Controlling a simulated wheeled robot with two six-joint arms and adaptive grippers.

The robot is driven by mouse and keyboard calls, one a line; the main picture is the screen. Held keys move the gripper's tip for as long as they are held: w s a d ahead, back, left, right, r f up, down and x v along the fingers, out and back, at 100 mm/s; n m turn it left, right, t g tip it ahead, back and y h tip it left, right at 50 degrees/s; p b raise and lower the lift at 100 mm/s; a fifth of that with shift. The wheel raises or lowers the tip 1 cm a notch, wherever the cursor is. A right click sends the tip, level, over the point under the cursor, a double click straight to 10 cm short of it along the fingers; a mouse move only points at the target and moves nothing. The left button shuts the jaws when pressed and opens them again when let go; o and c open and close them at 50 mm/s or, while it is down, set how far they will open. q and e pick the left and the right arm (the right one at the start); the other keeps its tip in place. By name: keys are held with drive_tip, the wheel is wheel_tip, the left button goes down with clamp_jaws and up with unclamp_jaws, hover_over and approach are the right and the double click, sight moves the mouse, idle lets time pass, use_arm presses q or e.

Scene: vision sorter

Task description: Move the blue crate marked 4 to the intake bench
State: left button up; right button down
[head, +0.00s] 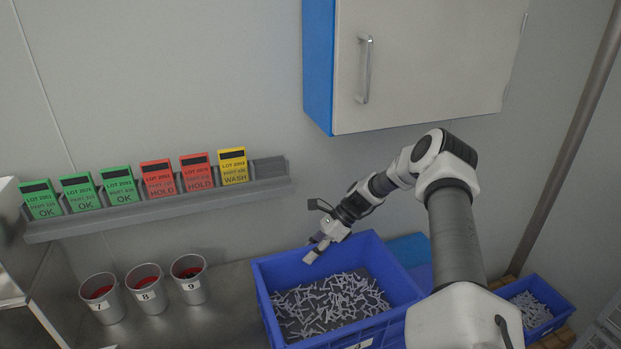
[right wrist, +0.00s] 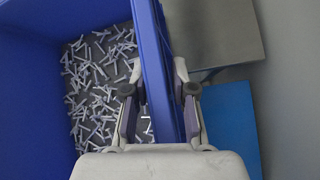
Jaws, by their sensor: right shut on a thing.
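The blue crate (head: 262,280) sits at the bottom middle of the head view, with many small pale parts inside. A white label (head: 358,344) on its near side is cut off by the picture edge, and its mark is hard to read. My right gripper (head: 316,248) is at the crate's far wall. In the right wrist view, my right gripper (right wrist: 159,72) has one finger on each side of the crate's wall (right wrist: 160,50) and is shut on it. My left gripper is not in view.
Three numbered metal cups (head: 147,290) stand left of the crate. A rack (head: 150,215) of coloured lot cards is on the wall. A wall cabinet (head: 430,65) hangs above. A smaller blue bin (head: 545,300) with parts stands at the right. A flat blue surface (head: 410,249) lies behind the crate.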

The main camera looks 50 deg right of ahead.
drive_tip(key=w+a+b, duration=0.7)
drive_tip(key=a+b, duration=0.4)
drive_tip(key=a, duration=0.1)
drive_tip(key=w+a+f+b, duration=0.1)
drive_tip(key=w+a+b, duration=0.6)
drive_tip(key=a+b, duration=0.4)
drive_tip(key=shift+a+f, duration=0.15)
drive_tip(key=shift+a, duration=0.75)
drive_tip(key=c, duration=1.2)
unclamp_jaws()
drive_tip(key=shift+f, duration=0.1)
drive_tip(key=shift+o, duration=1.1)
drive_tip(key=shift+s, duration=0.1)
